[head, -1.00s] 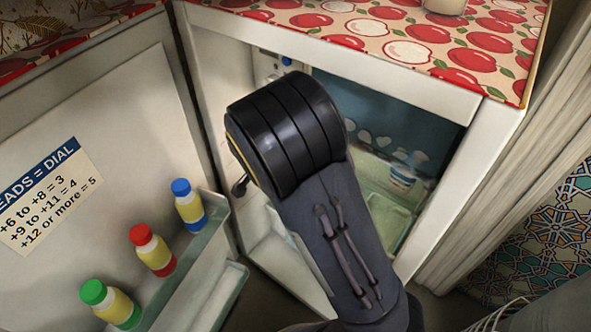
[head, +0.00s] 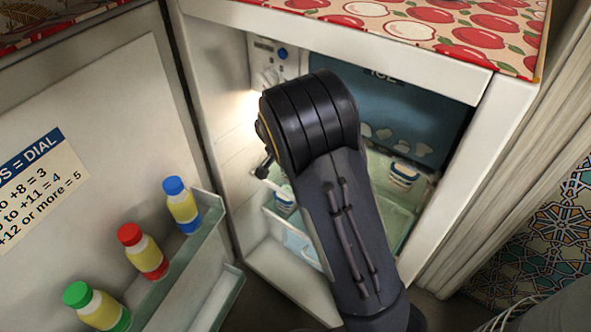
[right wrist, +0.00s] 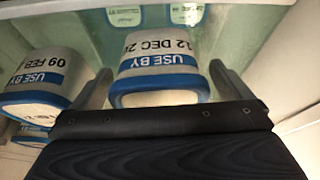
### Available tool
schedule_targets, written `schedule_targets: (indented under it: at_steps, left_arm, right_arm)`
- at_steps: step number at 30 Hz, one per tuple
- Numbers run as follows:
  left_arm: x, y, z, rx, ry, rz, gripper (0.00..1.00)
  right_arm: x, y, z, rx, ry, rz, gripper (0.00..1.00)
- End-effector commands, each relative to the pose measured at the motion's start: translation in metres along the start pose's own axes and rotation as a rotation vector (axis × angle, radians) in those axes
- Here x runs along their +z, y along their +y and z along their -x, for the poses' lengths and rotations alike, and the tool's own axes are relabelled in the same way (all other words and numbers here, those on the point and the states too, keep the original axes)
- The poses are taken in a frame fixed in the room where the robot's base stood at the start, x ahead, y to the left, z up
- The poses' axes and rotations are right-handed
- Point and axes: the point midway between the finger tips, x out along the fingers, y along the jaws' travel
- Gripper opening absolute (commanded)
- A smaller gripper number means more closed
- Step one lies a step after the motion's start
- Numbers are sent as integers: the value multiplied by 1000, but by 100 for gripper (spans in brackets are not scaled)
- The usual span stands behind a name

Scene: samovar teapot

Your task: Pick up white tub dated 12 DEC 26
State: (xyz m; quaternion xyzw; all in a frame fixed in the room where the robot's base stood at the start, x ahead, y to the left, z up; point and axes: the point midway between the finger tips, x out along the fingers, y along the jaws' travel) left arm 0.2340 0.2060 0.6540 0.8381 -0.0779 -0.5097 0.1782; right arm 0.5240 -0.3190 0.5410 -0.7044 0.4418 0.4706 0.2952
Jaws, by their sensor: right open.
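A white tub with a blue rim and blue USE BY band (right wrist: 158,62) shows in the right wrist view, its printed date upside down as 12 DEC 2 with the last digit unclear. My right gripper (right wrist: 160,72) is open, with one finger on each side of this tub; I cannot tell if they touch it. A second white tub marked 09 FEB (right wrist: 38,78) stands to the left, outside the left finger. In the head view my right arm hides the gripper and the tub between its fingers. My left gripper is not in view.
The open fridge has a shelf with a tub at its right (head: 403,175) and one at its left (head: 284,200). The fridge door (head: 95,130) stands open at left, with bottles with blue (head: 183,207), red (head: 146,255) and green (head: 97,308) caps. Fridge walls are close around my arm.

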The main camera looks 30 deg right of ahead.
Motion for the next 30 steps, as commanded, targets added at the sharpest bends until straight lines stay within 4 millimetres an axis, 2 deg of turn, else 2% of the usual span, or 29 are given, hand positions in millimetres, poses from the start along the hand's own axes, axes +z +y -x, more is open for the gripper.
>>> schedule_targets:
  at_steps: [2,15,23,30]
  left_arm:
    - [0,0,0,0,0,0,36]
    - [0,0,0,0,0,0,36]
    - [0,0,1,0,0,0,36]
    - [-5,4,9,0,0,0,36]
  right_arm:
    - [0,0,0,0,0,0,98]
    - [0,0,0,0,0,-1,43]
    - [-1,0,1,0,0,-1,43]
    - [-8,1,11,-1,1,-1,43]
